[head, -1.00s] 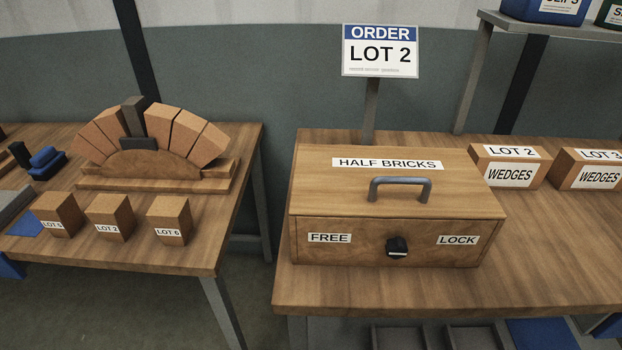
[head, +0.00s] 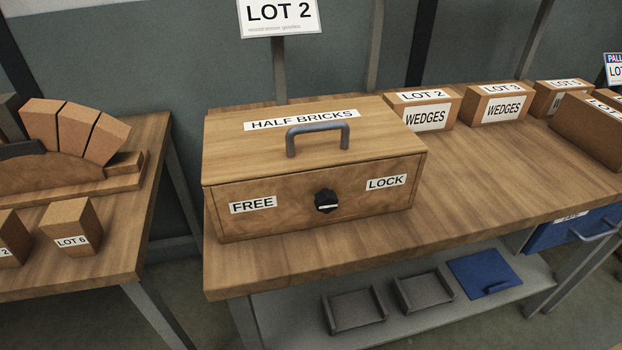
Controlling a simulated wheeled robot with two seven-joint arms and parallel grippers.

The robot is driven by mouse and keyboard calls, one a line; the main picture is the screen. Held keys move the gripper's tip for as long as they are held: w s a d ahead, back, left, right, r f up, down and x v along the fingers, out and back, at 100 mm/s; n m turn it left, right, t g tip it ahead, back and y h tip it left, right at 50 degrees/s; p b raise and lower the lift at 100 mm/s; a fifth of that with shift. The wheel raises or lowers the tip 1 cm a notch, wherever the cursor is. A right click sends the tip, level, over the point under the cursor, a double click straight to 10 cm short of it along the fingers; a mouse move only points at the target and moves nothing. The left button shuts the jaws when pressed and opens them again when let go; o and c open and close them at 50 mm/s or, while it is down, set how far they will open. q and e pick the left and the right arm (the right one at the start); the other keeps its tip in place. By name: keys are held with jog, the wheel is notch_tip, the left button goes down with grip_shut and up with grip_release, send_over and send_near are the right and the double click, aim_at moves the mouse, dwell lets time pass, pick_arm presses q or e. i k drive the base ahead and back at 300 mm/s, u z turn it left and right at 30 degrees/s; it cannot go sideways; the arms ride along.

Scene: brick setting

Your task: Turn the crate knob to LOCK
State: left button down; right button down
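The wooden crate (head: 290,205) stands shut on the right-hand table, with a HALF BRICKS label and a grey handle (head: 318,128) on its lid. The black knob (head: 326,201) sits on the middle of its front face. A FREE label (head: 253,204) is to the knob's left and a LOCK label (head: 386,182) to its right. A pale mark shows on the knob, but I cannot tell for sure which label it points to. Neither of my grippers is in view.
Wedge boxes (head: 425,109) stand right of the crate. The table (head: 480,185) is clear in front of them. A shelf below holds grey trays (head: 355,310) and a blue panel (head: 484,273). A gap separates the left table (head: 120,245), which holds a brick arch (head: 75,130) and small blocks.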

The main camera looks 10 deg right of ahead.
aim_at(325, 201)
jog(key=z, duration=0.75)
jog(key=k, duration=0.95)
jog(key=u, duration=0.7)
